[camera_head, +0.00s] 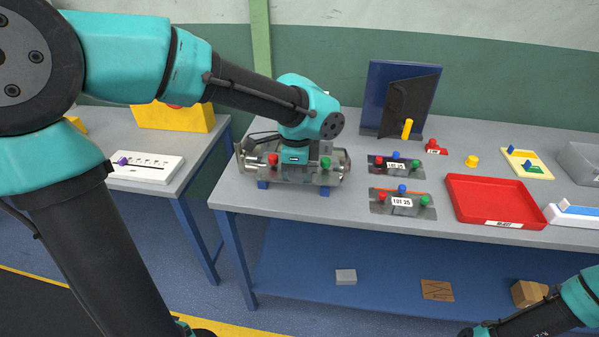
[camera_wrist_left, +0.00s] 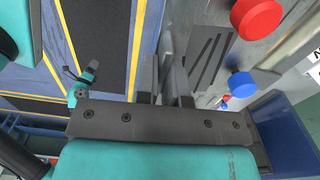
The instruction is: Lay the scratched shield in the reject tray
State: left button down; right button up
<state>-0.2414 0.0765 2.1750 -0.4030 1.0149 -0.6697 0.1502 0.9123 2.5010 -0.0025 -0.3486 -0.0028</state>
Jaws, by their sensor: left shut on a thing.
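A grey metal shield with a red knob and a green knob (camera_head: 326,164) lies over a silver cylindrical body (camera_head: 346,160) on blue supports. My left gripper (camera_head: 295,157) is at its middle, hiding part of it. In the left wrist view its fingers (camera_wrist_left: 172,82) are shut on the shield's edge. Dark slanting lines mark the shield (camera_wrist_left: 208,62); I cannot tell whether they are scratches or slots. The red reject tray (camera_head: 495,201) is empty at the right. My right gripper (camera_head: 472,331) is at the bottom right, its fingers too small to judge.
Two shields labelled LOT 25, one behind (camera_head: 395,166) and one in front (camera_head: 403,202), lie between the cylindrical body and the tray. A dark blue upright panel (camera_head: 385,85) stands behind. A yellow puck (camera_head: 472,161) and a grey bin (camera_head: 580,165) are at the right.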

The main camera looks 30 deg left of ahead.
pick_arm(q)
jog(key=w+d+n, duration=0.3)
jog(key=w+n, duration=0.3)
jog(key=w, duration=0.1)
jog(key=w+d+n, duration=0.3)
jog(key=w+n, duration=0.4)
jog(key=shift+d+r, duration=0.2)
jog(key=shift+d, duration=0.1)
